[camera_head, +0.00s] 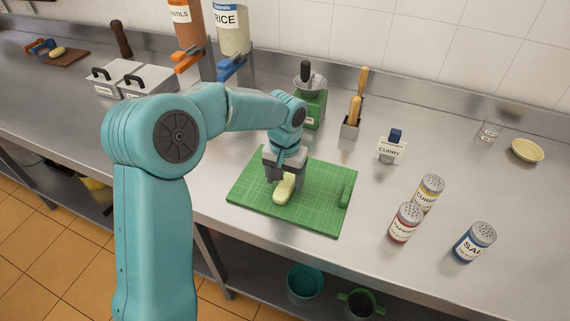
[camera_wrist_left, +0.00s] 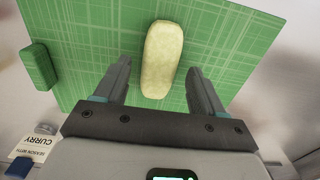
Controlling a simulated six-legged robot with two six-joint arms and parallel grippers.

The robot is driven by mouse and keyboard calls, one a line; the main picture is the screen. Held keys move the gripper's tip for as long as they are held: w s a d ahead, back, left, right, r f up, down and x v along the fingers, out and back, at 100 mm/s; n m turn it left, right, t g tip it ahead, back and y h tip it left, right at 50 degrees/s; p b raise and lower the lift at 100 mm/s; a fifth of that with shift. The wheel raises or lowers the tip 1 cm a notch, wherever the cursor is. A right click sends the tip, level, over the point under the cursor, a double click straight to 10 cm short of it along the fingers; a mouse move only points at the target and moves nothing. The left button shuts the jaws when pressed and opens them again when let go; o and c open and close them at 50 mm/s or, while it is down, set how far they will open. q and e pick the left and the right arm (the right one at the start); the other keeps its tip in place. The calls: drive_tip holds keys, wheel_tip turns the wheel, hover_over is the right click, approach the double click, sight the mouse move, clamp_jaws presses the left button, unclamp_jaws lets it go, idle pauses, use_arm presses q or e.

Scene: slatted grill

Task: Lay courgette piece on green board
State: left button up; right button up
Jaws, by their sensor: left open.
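The pale green courgette piece (camera_head: 284,190) is at the green board (camera_head: 318,205), near the board's middle in the head view. In the left wrist view the courgette piece (camera_wrist_left: 161,58) shows against the green board (camera_wrist_left: 85,50), partly between and beyond the fingers. I cannot tell for certain whether it touches the board. My left gripper (camera_head: 285,184) is open just over the board. In the left wrist view its two fingers (camera_wrist_left: 158,85) stand on either side of the courgette piece, with gaps on both sides. My right gripper is in neither view.
A dark green block (camera_head: 347,188) lies at the board's right edge. Curry (camera_head: 429,193), red-labelled (camera_head: 405,222) and salt (camera_head: 474,242) shakers stand right of the board. A green grinder (camera_head: 310,105) and utensil holder (camera_head: 351,125) stand behind. The counter's front edge runs close below the board.

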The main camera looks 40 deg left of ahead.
sight(285, 185)
use_arm(q)
wheel_tip(285, 185, up, 11)
drive_tip(key=shift+r, duration=0.2)
idle(0.3)
